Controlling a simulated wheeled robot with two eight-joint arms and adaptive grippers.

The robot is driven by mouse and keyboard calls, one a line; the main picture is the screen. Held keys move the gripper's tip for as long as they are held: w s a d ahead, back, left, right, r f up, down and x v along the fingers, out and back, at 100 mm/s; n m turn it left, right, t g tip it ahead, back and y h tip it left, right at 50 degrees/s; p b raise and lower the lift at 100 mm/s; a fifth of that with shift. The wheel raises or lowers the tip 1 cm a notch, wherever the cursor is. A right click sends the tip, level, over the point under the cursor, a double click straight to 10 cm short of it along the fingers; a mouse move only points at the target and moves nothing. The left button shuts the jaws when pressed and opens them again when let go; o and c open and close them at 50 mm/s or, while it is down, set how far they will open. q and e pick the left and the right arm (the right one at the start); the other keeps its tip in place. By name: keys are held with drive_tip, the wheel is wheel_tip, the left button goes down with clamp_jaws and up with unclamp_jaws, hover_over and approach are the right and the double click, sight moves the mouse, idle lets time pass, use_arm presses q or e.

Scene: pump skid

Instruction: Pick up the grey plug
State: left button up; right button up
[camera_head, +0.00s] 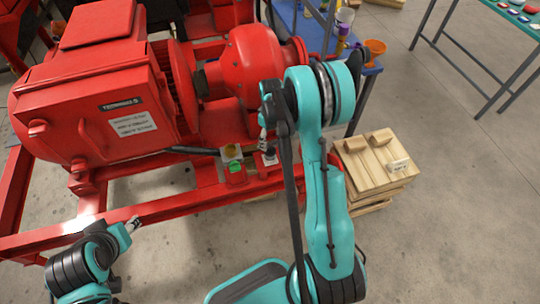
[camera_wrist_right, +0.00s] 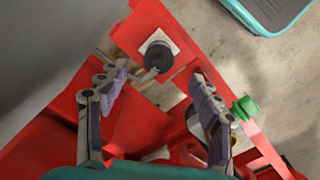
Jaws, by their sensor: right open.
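A dark grey plug (camera_wrist_right: 159,55) with a round top stands on a white square plate on the red skid frame. In the right wrist view it lies just beyond the fingertips, roughly between their lines. My right gripper (camera_wrist_right: 158,76) is open, with nothing between its fingers. In the head view my right gripper (camera_head: 267,143) hangs over the skid rail by the white plate (camera_head: 270,159), and partly hides the plug. My left gripper (camera_head: 132,223) is at the lower left, near the front red rail; its jaws are too small to judge.
A green part (camera_head: 236,167) and a yellowish round part (camera_head: 231,152) sit beside the plug on the skid. The red motor (camera_head: 110,110) and pump housing (camera_head: 255,60) stand behind. A wooden crate (camera_head: 372,180) is on the floor at right. Open floor lies farther right.

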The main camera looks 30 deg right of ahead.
sight(270, 147)
drive_tip(key=f+b, duration=0.1)
drive_tip(key=f, duration=0.1)
drive_tip(key=f+b, duration=0.1)
drive_tip(key=f, duration=0.2)
drive_tip(key=f+b, duration=0.1)
drive_tip(key=f, duration=0.1)
drive_tip(key=shift+w+f, duration=0.25)
drive_tip(key=shift+f, duration=0.05)
drive_tip(key=shift+r, duration=0.1)
drive_tip(key=shift+c, duration=0.7)
drive_tip(key=c, duration=1.2)
